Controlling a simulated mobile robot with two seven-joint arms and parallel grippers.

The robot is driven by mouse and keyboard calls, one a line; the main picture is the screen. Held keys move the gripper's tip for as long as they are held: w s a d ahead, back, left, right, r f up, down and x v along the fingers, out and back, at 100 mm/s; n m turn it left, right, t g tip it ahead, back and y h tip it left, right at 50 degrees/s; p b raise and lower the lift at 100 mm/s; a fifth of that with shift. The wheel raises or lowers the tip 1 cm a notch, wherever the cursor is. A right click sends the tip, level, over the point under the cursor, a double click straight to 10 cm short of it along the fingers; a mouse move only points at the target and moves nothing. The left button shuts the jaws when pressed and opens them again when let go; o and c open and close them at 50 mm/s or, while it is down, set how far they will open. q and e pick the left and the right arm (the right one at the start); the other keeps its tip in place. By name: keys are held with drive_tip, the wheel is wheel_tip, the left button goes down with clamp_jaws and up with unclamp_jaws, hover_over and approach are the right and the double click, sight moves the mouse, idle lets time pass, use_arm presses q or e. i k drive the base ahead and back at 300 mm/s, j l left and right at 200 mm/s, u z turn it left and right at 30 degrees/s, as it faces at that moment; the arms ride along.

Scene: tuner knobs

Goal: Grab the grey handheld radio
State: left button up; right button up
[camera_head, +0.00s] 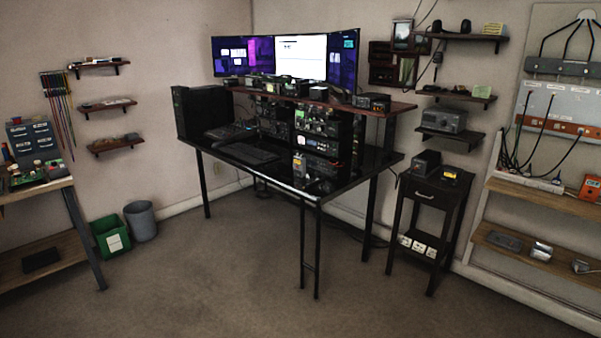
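A small grey upright device (299,166), which looks like the grey handheld radio, stands near the front corner of the black desk (290,188). It is small in the picture, so its details are hard to make out. The desk surface around its front side is bare. Neither my left nor my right gripper shows in the head view.
A rack of radio gear (318,130) stands behind the device, and a keyboard (247,153) lies to its left. A side table (430,195) stands right of the desk. A green bin (110,238) stands at the left. The carpet (240,275) before the desk is clear.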

sight(299, 162)
drive_tip(key=i, duration=1.7)
